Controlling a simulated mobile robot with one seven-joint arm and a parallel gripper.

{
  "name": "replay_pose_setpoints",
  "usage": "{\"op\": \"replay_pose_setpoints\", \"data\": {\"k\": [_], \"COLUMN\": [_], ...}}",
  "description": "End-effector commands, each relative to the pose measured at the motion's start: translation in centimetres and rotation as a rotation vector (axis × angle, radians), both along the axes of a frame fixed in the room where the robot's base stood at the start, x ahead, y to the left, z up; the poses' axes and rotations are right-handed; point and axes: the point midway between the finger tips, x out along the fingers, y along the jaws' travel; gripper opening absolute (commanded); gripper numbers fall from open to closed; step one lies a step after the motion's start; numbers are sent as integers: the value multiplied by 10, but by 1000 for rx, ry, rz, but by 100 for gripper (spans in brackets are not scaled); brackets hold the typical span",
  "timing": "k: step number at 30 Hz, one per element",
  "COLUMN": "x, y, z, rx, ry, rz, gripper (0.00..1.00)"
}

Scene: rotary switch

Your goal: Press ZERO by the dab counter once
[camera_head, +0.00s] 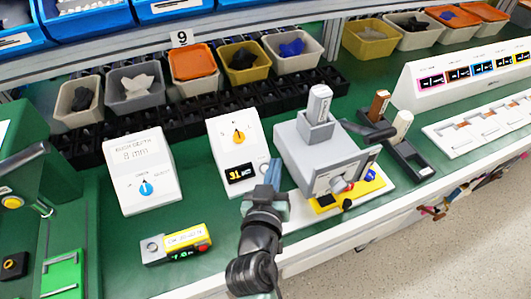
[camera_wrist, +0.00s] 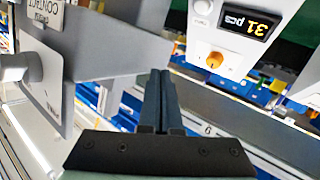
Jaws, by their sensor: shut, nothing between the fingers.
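A white sloped box (camera_head: 232,145) with an orange pointer knob (camera_head: 239,137) and a black display reading 31 (camera_head: 241,174) looks like the dab counter. In the wrist view the display (camera_wrist: 248,18) reads "31 pcs", and the orange knob (camera_wrist: 215,60) shows too. A pale round button (camera_wrist: 202,6) sits beside the display at the top edge of the wrist view; its label is too small to read. My gripper (camera_head: 272,172) is shut and empty, at the box's right front corner in the head view. Its fingers (camera_wrist: 158,78) appear apart from the button.
A grey dispenser (camera_head: 315,150) with a white bottle stands close right of my gripper. A white box with a blue knob (camera_head: 145,188) and a yellow device (camera_head: 177,243) stand to the left. Parts bins (camera_head: 194,66) line the back.

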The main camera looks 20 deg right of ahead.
Motion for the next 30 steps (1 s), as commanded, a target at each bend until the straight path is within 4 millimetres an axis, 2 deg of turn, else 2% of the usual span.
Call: {"op": "replay_pose_setpoints", "data": {"k": [6, 18, 23, 30], "x": [-13, -13, -8, 13], "y": [-5, -6, -5, -4], "z": [-11, -14, -23, -50], "rx": [-10, -11, -11, -11], "ry": [52, 55, 55, 55], "rz": [-16, -18, -17, -17], "gripper": [0, 0, 0, 0]}}
